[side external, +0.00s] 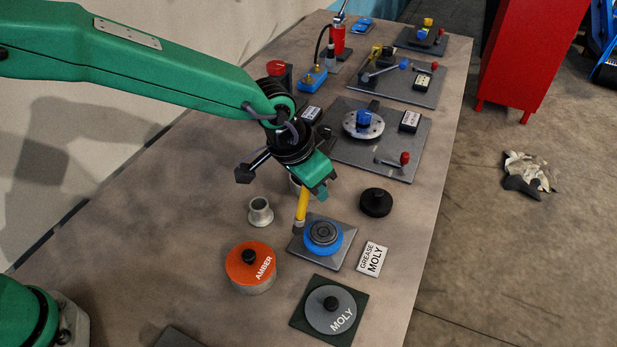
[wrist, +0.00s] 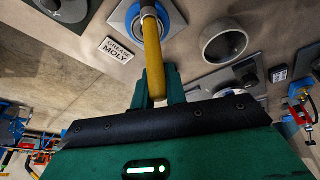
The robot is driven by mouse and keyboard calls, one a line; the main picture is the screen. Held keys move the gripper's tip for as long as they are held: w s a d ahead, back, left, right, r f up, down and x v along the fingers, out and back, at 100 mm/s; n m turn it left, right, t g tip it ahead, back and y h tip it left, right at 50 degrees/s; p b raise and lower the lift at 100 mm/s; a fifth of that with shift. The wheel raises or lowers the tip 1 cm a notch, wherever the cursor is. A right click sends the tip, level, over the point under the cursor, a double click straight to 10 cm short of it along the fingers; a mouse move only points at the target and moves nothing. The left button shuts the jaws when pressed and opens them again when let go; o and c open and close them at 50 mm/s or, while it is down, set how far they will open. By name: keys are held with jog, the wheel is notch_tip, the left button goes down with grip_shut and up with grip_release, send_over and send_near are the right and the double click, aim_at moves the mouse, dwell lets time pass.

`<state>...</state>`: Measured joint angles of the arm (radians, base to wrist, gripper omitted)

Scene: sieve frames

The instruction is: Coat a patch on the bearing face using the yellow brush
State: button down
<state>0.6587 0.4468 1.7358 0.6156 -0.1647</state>
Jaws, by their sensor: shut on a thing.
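My gripper (side external: 320,187) is shut on the yellow brush (side external: 302,205), which points down from the jaws. In the wrist view, the brush (wrist: 153,55) extends from between the green jaws (wrist: 158,92) towards the bearing. The bearing (side external: 322,235) is a blue ring with a dark grey stepped centre, lying on a square grey plate (side external: 342,262). The brush's lower end is at the bearing's upper left edge in the side view. In the wrist view, the brush covers part of the bearing (wrist: 174,20). I cannot tell whether the bristles touch it, nor see any coating.
A "GREASE MOLY" card (side external: 372,258) lies right of the plate. An orange-lidded AMBER tin (side external: 250,266) and a grey-lidded MOLY tin (side external: 330,312) stand nearer the camera. A black knobbed disc (side external: 376,202) and a pale flanged spool (side external: 260,211) flank the gripper. Fixture plates (side external: 378,140) stand behind.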

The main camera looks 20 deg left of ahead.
notch_tip(320, 180, up, 6)
jog(key=shift+f, duration=0.1)
dwell(0.4)
dwell(0.7)
